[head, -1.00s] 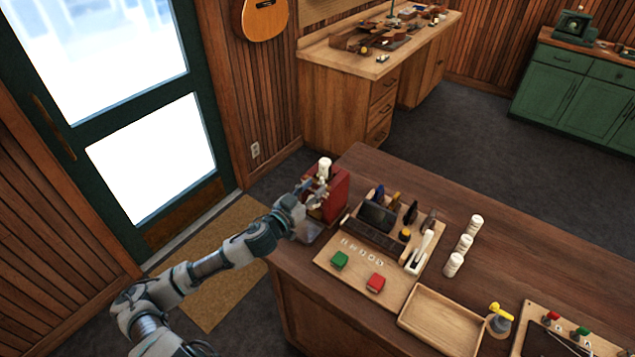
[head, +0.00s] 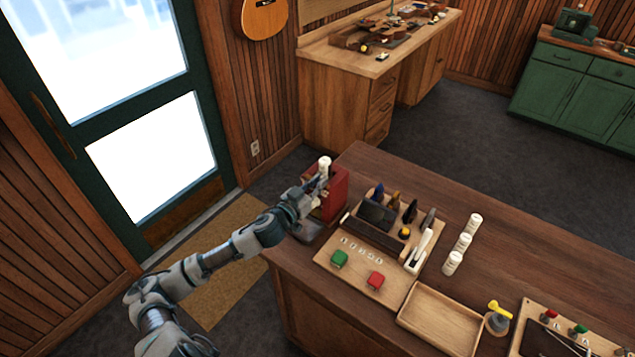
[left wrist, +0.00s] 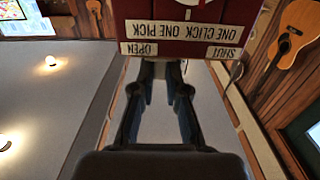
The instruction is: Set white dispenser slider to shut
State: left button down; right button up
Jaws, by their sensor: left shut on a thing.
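The red dispenser (head: 341,188) stands at the table's left back corner, with a white bottle (head: 324,166) on top. In the left wrist view its dark red face (left wrist: 185,14) reads upside down, with an OPEN label (left wrist: 139,48) on the left and a SHUT label (left wrist: 224,53) on the right. My left gripper (head: 316,187) is at the dispenser's front. In the left wrist view its fingertips (left wrist: 163,68) lie just below the labels, between OPEN and SHUT and closer to OPEN. It is shut on a small part there, apparently the slider, mostly hidden by the fingers. My right gripper is out of view.
Right of the dispenser are a wooden organizer (head: 378,231), a board with a green block (head: 339,258) and a red block (head: 375,280), and several white bottles (head: 463,243). An empty wooden tray (head: 440,318) lies near the front edge. The table's back right is clear.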

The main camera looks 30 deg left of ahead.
pick_arm(q)
jog(key=a, duration=0.4)
jog(key=shift+w+r, duration=0.1)
jog(key=shift+w, duration=0.1)
jog(key=shift+d, duration=0.1)
jog(key=c, duration=1.2)
grip_release()
jog(key=shift+s+a+f, duration=0.2)
jog(key=shift+s+a, duration=0.1)
jog(key=shift+s, duration=0.1)
send_near(304, 178)
jog(key=s+r, duration=0.1)
jog(key=s+d+r, duration=0.1)
jog(key=s, duration=0.1)
